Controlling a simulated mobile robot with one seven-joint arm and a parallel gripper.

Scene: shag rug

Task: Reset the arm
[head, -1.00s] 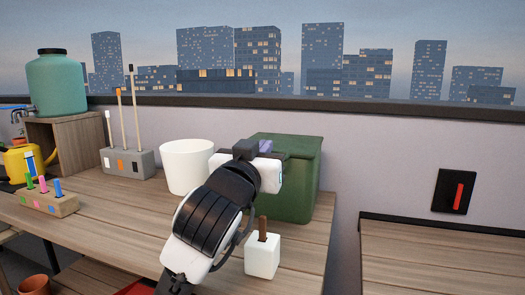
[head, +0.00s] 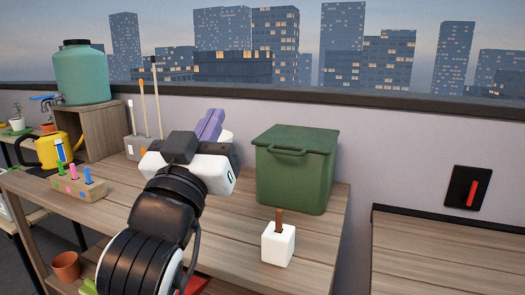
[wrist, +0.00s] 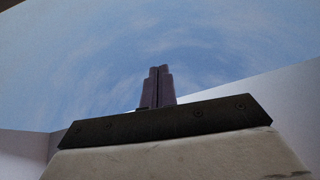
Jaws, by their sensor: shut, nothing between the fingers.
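My gripper (head: 209,124) is raised above the wooden table, with its purple fingers pointing up. The fingers also show in the wrist view (wrist: 157,86), pressed together with nothing between them, against sky. In the head view my arm reaches up from the bottom edge, and my gripper hides most of a white pot (head: 227,136) behind it.
A green lidded bin (head: 295,175) and a white block with a brown peg (head: 278,244) stand right of my arm. A peg rack (head: 76,186), yellow watering can (head: 52,150) and teal tank (head: 82,75) are left. A red-lever switch (head: 467,187) is on the wall.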

